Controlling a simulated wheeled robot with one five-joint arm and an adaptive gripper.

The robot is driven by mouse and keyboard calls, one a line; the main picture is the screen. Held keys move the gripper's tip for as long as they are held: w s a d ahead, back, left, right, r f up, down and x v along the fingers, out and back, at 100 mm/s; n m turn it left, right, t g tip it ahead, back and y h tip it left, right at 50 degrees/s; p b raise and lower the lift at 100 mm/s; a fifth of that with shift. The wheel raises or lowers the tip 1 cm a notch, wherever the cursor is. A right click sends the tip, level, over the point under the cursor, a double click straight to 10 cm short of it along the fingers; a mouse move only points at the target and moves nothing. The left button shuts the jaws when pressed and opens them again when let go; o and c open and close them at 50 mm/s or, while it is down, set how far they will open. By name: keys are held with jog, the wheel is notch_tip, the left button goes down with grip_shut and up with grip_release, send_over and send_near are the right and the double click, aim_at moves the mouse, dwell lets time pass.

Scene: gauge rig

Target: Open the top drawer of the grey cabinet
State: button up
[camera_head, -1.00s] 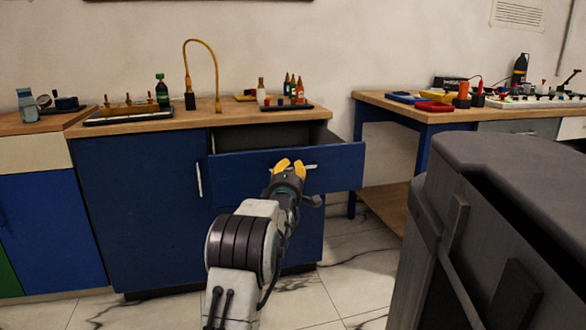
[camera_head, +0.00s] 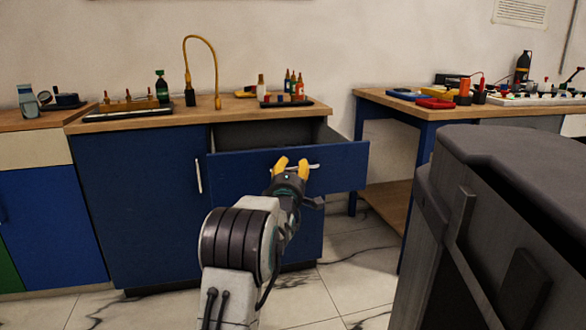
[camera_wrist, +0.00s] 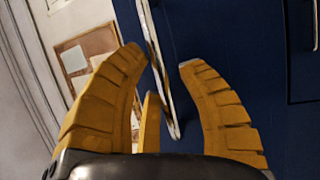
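The pictures show no plainly grey cabinet with drawers; the cabinet (camera_head: 140,220) in front of me is dark blue with a wooden top. Its top drawer (camera_head: 235,178) stands partly out, and its grey inside shows above the blue front. The drawer's light bar handle (camera_head: 315,166) is on the front. My gripper (camera_head: 292,162) has yellow fingers and is at this handle. In the wrist view, my gripper (camera_wrist: 160,57) is open, with its fingers apart on either side of the handle (camera_wrist: 152,35). Gaps show between handle and fingers.
A large dark grey box-like body (camera_head: 510,180) fills the right foreground. A blue-legged workbench (camera_head: 400,112) stands behind it. Bottles and a yellow curved hose (camera_head: 214,70) stand on the cabinet top. Tiled floor (camera_head: 345,280) shows between cabinet and grey body.

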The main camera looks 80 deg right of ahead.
jog(key=shift+o, duration=0.8)
jog(key=shift+a, duration=0.1)
jog(key=a+f, duration=0.2)
jog(key=a, duration=0.9)
jog(key=shift+a, duration=0.35)
jog(key=shift+w, duration=0.1)
